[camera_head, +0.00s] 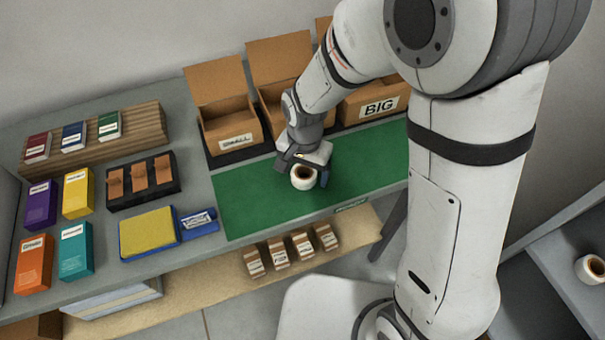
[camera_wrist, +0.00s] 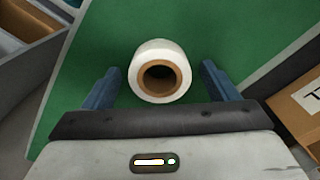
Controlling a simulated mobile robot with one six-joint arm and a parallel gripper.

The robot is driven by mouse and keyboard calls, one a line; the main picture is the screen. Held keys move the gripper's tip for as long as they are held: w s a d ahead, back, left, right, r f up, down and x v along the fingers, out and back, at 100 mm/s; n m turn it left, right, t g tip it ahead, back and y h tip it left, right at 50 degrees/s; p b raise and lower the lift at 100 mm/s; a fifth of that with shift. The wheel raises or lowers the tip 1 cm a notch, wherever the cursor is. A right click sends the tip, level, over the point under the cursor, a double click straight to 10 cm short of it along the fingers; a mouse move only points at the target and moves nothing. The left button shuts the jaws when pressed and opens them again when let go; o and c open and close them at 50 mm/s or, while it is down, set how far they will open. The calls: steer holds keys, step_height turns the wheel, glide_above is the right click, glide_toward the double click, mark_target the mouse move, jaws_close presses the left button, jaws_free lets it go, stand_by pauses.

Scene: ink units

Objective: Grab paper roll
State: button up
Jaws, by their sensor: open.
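A white paper roll (camera_head: 304,177) with a brown core stands on the green mat (camera_head: 250,205) on the table. In the wrist view the roll (camera_wrist: 160,52) lies ahead of and between the two blue fingers, with a gap on each side. My gripper (camera_head: 304,172) is open and reaches down close to the roll in the head view. In the wrist view my gripper (camera_wrist: 160,85) holds nothing. How far the fingertips are above the mat is hard to tell.
Open cardboard boxes, one labelled BIG (camera_head: 378,107), stand behind the mat. Coloured boxes (camera_head: 77,193), a dark tray (camera_head: 143,181) and a yellow pad (camera_head: 148,232) sit at left. Another roll (camera_head: 590,268) is at far right. The mat around the roll is clear.

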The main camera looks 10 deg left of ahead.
steer(key=c, duration=1.1)
